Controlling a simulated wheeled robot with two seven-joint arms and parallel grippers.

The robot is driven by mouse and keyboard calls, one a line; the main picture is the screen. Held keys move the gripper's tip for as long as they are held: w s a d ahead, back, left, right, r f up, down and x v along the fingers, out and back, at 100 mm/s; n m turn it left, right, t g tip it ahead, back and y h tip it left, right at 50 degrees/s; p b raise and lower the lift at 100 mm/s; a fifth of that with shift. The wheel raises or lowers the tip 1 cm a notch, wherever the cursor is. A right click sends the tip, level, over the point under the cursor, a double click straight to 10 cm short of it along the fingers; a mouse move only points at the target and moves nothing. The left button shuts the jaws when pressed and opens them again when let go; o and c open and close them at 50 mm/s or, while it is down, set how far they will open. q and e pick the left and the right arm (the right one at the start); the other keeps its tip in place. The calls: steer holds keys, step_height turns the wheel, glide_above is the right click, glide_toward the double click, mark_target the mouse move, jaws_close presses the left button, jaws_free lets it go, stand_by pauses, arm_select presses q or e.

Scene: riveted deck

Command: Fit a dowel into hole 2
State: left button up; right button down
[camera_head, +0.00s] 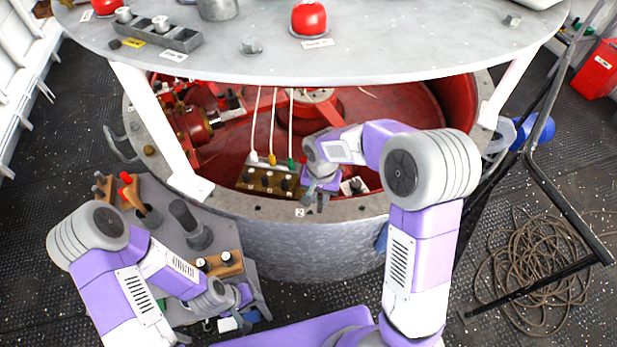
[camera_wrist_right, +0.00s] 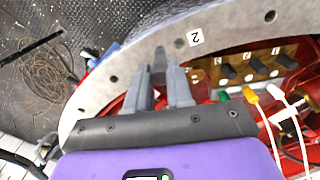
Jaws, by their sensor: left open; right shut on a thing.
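My right gripper (camera_head: 318,197) is over the grey flange rim (camera_head: 345,208) of the round well, close to the white label 2 (camera_head: 299,212). In the right wrist view the gripper (camera_wrist_right: 161,80) is shut on a grey dowel (camera_wrist_right: 160,59) that sticks out past the fingertips. A dark hole (camera_wrist_right: 181,43) shows beside the label 2 (camera_wrist_right: 196,37), a little right of the dowel's tip; the dowel appears outside it. Whether the dowel touches the rim is unclear. My left gripper (camera_head: 240,297) is open, low at the left, near the side bench.
Other holes (camera_wrist_right: 270,16) dot the rim. A wooden block with black knobs (camera_head: 267,180) and coloured cable plugs sits just inside the well. A round grey tabletop (camera_head: 390,50) on white legs overhangs it. Coiled rope (camera_head: 535,265) lies on the deck at right.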

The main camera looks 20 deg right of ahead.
steer(key=w+a+f+m+b, duration=0.2)
steer(key=w+f+m, duration=0.1)
steer(key=f+m, duration=0.1)
steer(key=shift+w+f+m, duration=0.2)
steer(key=shift+f+m, duration=0.1)
steer(key=shift+m, duration=0.6)
steer(key=shift+s+a+f+b, duration=0.1)
steer(key=shift+f+b, duration=1.2)
steer(key=shift+f, duration=0.5)
stand_by(1.5)
steer(key=c, duration=0.9)
jaws_free()
step_height(320, 180, up, 8)
steer(key=shift+f+p, duration=0.15)
steer(key=shift+p, duration=0.4)
steer(key=shift+f, duration=0.1)
